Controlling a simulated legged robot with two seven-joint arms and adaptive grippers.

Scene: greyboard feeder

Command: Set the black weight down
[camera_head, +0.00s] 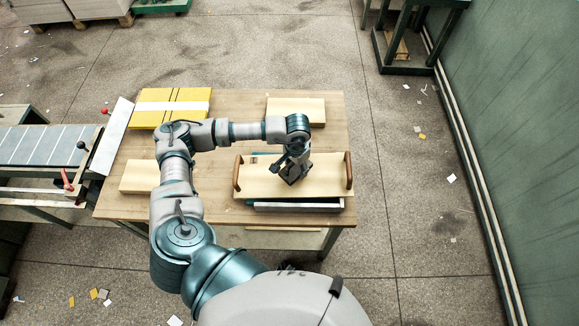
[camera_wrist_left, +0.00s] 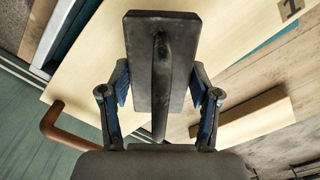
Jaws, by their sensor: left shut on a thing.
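The black weight (camera_wrist_left: 180,65) is a dark block with a raised rib along it, seen close up in the left wrist view. My left gripper (camera_wrist_left: 160,105) has a finger on each side of it and is shut on it. In the head view the left gripper (camera_head: 293,172) is over a pale wooden board (camera_head: 255,185) with brown handles at both ends. The weight is mostly hidden there by the gripper, and I cannot tell whether it touches the board. My right gripper is not in view.
The board lies on a grey tray (camera_head: 300,207) on the wooden table (camera_head: 230,150). Pale blocks lie at the back (camera_head: 312,108) and at the left (camera_head: 138,177). A yellow stack (camera_head: 160,121) is at the back left. A conveyor (camera_head: 40,145) adjoins the table's left side.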

